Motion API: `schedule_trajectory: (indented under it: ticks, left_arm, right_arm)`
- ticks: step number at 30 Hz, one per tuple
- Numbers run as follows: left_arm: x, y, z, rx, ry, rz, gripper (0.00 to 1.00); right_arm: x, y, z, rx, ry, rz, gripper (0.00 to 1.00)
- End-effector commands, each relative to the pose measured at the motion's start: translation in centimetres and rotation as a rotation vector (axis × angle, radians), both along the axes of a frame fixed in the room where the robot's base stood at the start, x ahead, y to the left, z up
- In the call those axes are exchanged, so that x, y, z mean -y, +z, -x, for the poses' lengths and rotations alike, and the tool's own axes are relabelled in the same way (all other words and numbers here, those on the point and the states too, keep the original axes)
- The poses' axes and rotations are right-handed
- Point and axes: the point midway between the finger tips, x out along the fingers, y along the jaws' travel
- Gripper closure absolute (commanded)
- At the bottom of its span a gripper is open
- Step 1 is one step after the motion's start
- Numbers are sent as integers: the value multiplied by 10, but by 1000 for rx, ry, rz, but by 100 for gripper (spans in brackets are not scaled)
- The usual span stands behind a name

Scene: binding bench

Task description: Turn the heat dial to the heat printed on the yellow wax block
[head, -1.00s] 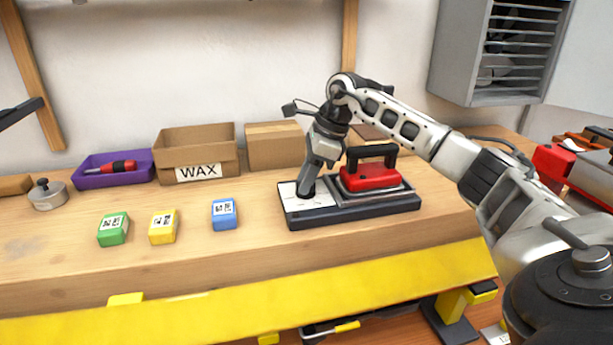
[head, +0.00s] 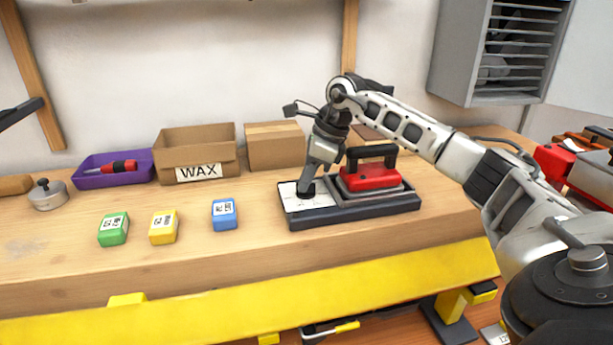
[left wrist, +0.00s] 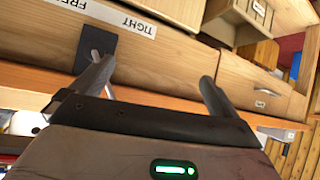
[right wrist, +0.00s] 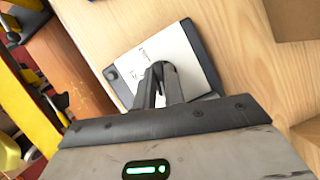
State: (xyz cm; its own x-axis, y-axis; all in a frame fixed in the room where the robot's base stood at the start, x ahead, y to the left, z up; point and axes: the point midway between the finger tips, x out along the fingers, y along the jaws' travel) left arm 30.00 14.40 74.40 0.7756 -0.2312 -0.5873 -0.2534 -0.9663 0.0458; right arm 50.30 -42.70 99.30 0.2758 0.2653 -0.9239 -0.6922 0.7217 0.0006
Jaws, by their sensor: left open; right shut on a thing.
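The yellow wax block (head: 162,227) lies on the bench between the green wax block (head: 113,229) and the blue wax block (head: 224,214). Its printed label is too small to read. My right gripper (head: 306,193) points down at the white dial plate (head: 318,200) left of the red iron. In the right wrist view its fingers (right wrist: 161,72) are closed together over the plate (right wrist: 180,55), shut on the heat dial, which they mostly hide. Small marks on the plate are unreadable. My left gripper (left wrist: 155,78) is open and empty, away from the blocks.
The red iron (head: 370,178) sits on the dark base right of the plate, close to my right gripper. A WAX box (head: 197,155), a purple tray (head: 113,177) and a lidded metal pot (head: 48,197) stand behind. A FREE/TIGHT label (left wrist: 105,14) shows in the left wrist view.

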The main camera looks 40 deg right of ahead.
Motion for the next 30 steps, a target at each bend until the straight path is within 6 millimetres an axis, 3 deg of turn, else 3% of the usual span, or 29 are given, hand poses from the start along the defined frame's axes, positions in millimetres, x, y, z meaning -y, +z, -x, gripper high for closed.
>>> schedule_trajectory:
  ticks: [21,30]
  left_arm:
    - [-1,0,2,-11,-1,-10,0]
    - [-1,0,1,-8,0,-8,0]
  right_arm:
    - [-1,1,0,3,-636,2,100]
    - [-1,1,0,3,-826,1,100]
